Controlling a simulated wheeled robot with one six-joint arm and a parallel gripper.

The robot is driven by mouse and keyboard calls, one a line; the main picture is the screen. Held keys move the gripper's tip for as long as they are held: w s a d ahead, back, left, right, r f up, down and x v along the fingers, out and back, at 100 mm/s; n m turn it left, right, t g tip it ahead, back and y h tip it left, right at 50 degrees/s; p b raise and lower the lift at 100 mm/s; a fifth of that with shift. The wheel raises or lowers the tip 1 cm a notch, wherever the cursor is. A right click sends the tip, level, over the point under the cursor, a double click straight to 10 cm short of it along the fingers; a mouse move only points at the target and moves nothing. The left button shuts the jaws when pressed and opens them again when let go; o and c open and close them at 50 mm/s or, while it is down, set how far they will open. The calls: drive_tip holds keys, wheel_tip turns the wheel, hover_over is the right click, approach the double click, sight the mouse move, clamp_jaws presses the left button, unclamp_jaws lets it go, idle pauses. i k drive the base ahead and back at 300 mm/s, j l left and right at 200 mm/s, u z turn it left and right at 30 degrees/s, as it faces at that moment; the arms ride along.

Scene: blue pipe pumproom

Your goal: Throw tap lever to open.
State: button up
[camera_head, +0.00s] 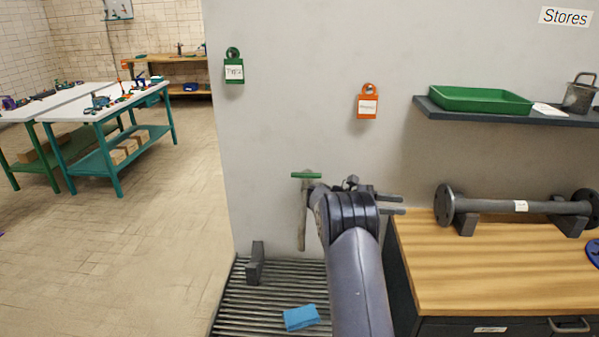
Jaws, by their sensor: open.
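A tap with a green lever (304,175) is at the grey wall, left of the picture's middle. The lever lies about level, across the top of a pale vertical pipe (302,228). My arm rises from the bottom and partly hides the tap's right side. My gripper (403,204) is to the right of the lever and somewhat lower in the picture. Its two dark fingers point right, away from the lever, and stand apart with nothing between them. Whether the arm touches the tap cannot be told.
A slatted floor grate (265,298) with a blue sponge-like block (301,317) lies below. A wooden bench (480,270) with a flanged pipe (520,206) stands right, under a shelf (500,112). Green (234,68) and orange (367,103) tags hang on the wall. Open floor is left.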

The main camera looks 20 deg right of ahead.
sight(306, 176)
drive_tip(key=i+j+u, duration=0.25)
drive_tip(key=i+j, duration=0.25)
drive_tip(key=j, duration=0.2)
drive_tip(key=i+j, duration=0.2)
drive_tip(key=i, duration=0.2)
drive_tip(key=z, duration=0.05)
